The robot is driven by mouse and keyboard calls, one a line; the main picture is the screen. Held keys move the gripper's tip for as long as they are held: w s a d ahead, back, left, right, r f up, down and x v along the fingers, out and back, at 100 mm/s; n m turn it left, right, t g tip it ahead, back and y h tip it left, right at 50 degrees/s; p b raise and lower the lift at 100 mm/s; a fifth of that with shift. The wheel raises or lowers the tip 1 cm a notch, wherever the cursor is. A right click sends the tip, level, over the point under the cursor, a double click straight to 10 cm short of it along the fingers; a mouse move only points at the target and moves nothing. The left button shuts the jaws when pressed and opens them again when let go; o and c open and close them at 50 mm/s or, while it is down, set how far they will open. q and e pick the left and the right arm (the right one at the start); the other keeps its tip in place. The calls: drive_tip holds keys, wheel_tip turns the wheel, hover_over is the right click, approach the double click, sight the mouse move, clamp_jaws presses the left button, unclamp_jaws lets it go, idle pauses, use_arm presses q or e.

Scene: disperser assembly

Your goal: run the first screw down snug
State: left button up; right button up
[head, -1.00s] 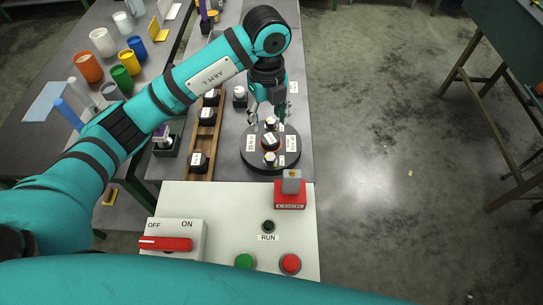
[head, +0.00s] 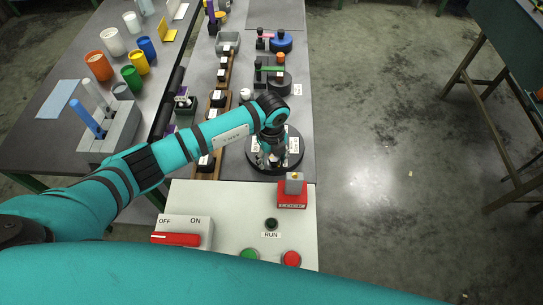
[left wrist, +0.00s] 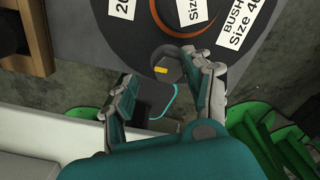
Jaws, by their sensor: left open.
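The dark round disc (head: 297,160) lies on the grey bench, under my left arm. It also fills the top of the left wrist view (left wrist: 105,25), with white labels and part of an orange ring. A dark screw head (left wrist: 168,66) with a yellow mark stands at the disc's near edge. My left gripper (head: 269,161) is over the near part of the disc. In the left wrist view its fingers (left wrist: 160,72) are apart on either side of the screw head; I cannot tell whether the right finger touches it. The screw's lower part is hidden. My right gripper is out of view.
The pale control panel (head: 225,203) is just on the near side of the disc, with a red lock block (head: 292,200) close to my gripper. A wooden rack (head: 218,100) stands left of the disc. Black holders (head: 267,80) stand beyond it. Open floor lies to the right.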

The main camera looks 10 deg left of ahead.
use_arm(q)
drive_tip(key=shift+f, duration=0.35)
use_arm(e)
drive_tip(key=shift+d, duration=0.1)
